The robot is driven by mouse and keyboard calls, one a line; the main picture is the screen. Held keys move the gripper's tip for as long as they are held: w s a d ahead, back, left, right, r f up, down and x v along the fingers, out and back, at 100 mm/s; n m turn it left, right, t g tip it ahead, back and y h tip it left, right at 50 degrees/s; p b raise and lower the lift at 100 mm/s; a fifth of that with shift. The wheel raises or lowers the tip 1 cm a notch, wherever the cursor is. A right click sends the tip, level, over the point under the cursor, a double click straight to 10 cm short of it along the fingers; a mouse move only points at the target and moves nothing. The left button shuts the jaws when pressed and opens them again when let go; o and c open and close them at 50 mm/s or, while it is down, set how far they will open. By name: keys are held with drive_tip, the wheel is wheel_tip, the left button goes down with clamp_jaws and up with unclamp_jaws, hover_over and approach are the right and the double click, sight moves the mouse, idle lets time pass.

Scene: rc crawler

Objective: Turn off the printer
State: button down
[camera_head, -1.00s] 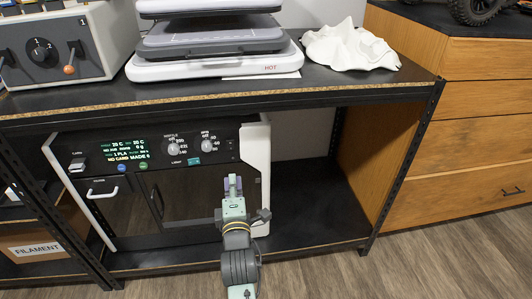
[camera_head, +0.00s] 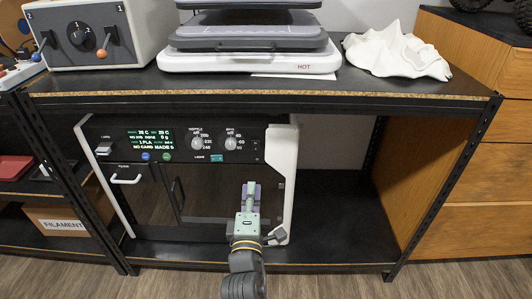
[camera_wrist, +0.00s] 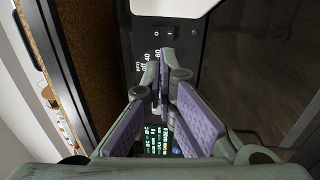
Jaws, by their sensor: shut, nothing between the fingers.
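The printer (camera_head: 218,180) stands on the lower shelf, a dark front with white sides. Its panel has a lit green text display (camera_head: 150,138) and two dials, the right one here (camera_head: 232,143). My gripper (camera_head: 250,187) is shut and empty in front of the printer's right part, below the dials. In the wrist view its purple-padded fingers (camera_wrist: 165,92) are together in front of the panel. That view shows a small dark switch marked O and I (camera_wrist: 163,33) beyond the fingertips, and part of the display (camera_wrist: 158,142). I cannot tell which side it is pressed to.
The shelf's upper board edge (camera_head: 260,97) runs above the printer. A machine marked HOT (camera_head: 250,62), a grey control box (camera_head: 92,35) and a white crumpled object (camera_head: 397,55) stand on top. The lower shelf is clear right of the printer (camera_head: 330,225).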

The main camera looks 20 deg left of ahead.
sight(255, 144)
drive_tip(key=shift+w, duration=0.1)
drive_tip(key=p+x, duration=0.2)
drive_tip(key=x, duration=1.2)
drive_tip(key=shift+p, duration=0.35)
drive_tip(key=shift+r+p, duration=0.1)
drive_tip(key=shift+p, duration=0.2)
